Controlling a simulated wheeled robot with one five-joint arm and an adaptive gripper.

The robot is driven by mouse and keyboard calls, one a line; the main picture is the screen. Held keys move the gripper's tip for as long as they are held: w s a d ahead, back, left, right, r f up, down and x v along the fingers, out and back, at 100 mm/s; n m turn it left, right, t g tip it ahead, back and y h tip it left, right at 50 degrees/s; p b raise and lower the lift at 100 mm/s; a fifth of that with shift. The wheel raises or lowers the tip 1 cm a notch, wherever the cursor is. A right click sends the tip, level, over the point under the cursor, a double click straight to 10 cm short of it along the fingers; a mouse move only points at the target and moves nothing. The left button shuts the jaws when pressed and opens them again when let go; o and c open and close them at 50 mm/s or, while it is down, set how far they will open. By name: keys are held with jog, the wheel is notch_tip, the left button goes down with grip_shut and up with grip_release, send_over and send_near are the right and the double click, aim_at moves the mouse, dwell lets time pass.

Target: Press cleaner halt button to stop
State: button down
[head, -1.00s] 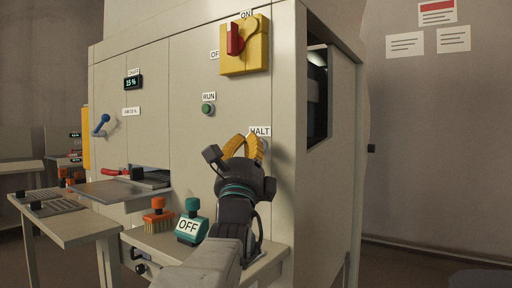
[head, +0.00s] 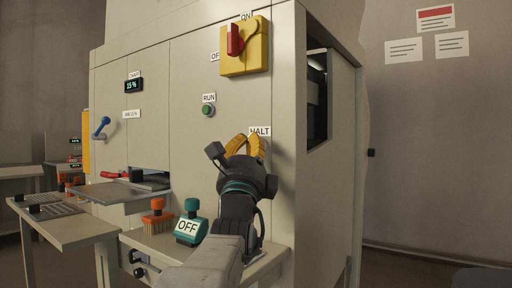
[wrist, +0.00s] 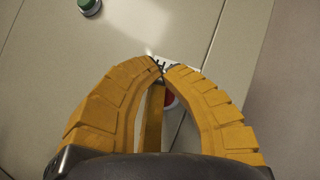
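The HALT label (head: 260,131) is on the machine's front panel, just above and right of my gripper's fingertips. Under it, the red halt button (wrist: 170,98) shows in the wrist view between my yellow fingers, partly covered by them. In the head view my gripper hides the button. My gripper (head: 247,139) is in front of the panel below the label. In the wrist view its fingertips (wrist: 161,70) meet, with nothing held between them. The tips overlap the label in that view. I cannot tell whether they touch the panel.
A green RUN button (head: 208,111) is up and left of my gripper. A red rotary switch (head: 235,40) on a yellow plate is above.

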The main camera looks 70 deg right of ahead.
jog(key=shift+s+d+b, duration=0.1)
jog(key=shift+d+b, duration=0.35)
jog(key=shift+b, duration=0.1)
dwell(0.7)
dwell(0.8)
jog(key=w+a+n+t+y+p, duration=0.2)
jog(key=w+n+t+y+p, duration=0.2)
jog(key=w+n+p, duration=0.4)
jog(key=w+a+f+n+t+y+p, duration=0.1)
jog(key=w+a+f+n+y+p, duration=0.2)
jog(key=w+a+n+y+p, duration=0.4)
jog(key=w+a+f+n+t+y+p, duration=0.2)
jog(key=w+a+n+y+p, duration=0.2)
jog(key=w+a+n+p, duration=0.35)
jog(key=a+f+n+g+y+p, duration=0.35)
jog(key=a+n+y+p, duration=0.4)
jog(key=a, duration=0.95)
jog(key=s+a+f+n+g+y+p, duration=0.2)
jog(key=s+a+n+g+p, duration=0.2)
jog(key=s+a+n+p, duration=0.5)
jog(key=s+a+n, duration=0.2)
jog(key=s+n, duration=0.2)
jog(key=shift+s+a+g+p, duration=0.15)
jog(key=shift+a+g+p, duration=0.2)
jog(key=shift+a, duration=0.05)
jog(key=shift+y, duration=0.25)
